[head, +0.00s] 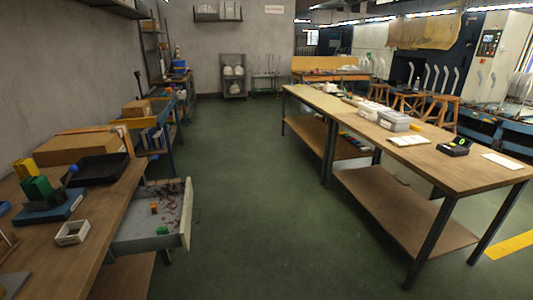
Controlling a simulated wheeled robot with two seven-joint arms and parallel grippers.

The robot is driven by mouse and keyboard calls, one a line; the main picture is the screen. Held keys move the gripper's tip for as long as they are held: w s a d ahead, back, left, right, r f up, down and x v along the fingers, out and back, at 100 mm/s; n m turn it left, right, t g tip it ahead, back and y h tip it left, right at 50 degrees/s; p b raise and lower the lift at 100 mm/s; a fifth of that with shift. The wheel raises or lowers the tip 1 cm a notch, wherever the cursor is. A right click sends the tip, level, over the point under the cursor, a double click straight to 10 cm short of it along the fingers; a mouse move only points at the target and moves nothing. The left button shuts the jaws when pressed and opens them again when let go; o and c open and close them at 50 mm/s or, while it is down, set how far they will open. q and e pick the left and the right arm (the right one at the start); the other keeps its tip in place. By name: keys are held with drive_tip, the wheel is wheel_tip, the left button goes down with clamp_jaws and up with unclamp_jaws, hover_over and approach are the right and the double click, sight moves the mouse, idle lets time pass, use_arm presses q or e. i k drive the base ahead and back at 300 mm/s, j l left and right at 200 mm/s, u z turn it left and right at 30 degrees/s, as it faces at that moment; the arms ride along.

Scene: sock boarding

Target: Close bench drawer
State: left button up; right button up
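The bench drawer (186,218) is pulled out from under the wooden workbench (109,211) at the left. It is a pale grey tray that sticks out over the floor to the right of the bench edge. Inside it lie a small orange block (154,208), a small green piece (162,231) and scattered dark reddish bits. The drawer's front panel faces right. Neither of my grippers shows in the head view.
On the bench are a cardboard box (78,149), a black tray (99,169), a small white open box (72,233) and green and yellow blocks. A long wooden table (440,165) stands at the right. The green floor (260,200) between is clear.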

sight(135, 233)
drive_tip(key=i+l+u, duration=0.1)
drive_tip(key=u, duration=0.3)
drive_tip(key=i+l+u, duration=0.15)
drive_tip(key=u, duration=0.2)
drive_tip(key=i+l+u, duration=0.2)
drive_tip(key=u, duration=0.2)
